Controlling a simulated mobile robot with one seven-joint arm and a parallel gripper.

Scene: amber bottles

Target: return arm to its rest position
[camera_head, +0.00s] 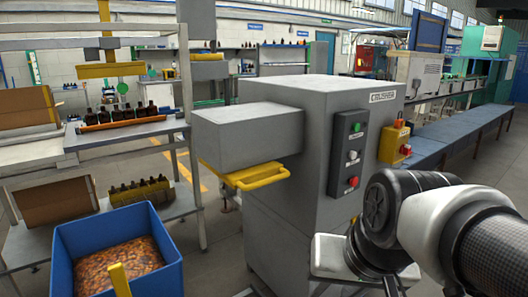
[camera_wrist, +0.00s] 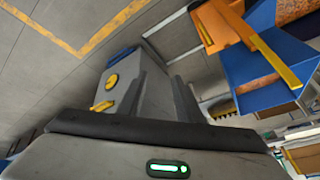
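My arm (camera_head: 440,228) reaches in from the lower right in the head view, bent in front of the crusher. My gripper (camera_wrist: 160,82) shows in the wrist view, with two dark fingers standing apart and nothing visible held between them. Behind the fingers is a grey box-like body (camera_wrist: 150,80) with yellow fittings. The fingertips do not show clearly in the head view. The grey crusher (camera_head: 285,190) stands in the middle of the head view, with a yellow handle (camera_head: 258,178) and a button panel (camera_head: 347,154).
A blue bin (camera_head: 172,281) of amber pieces stands at lower left; it also shows in the wrist view (camera_wrist: 245,100). Amber bottles (camera_head: 128,111) stand on the left rack, with more on its lower shelf (camera_head: 140,192). A blue-sided conveyor (camera_head: 450,140) runs at right. Floor shows between rack and crusher.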

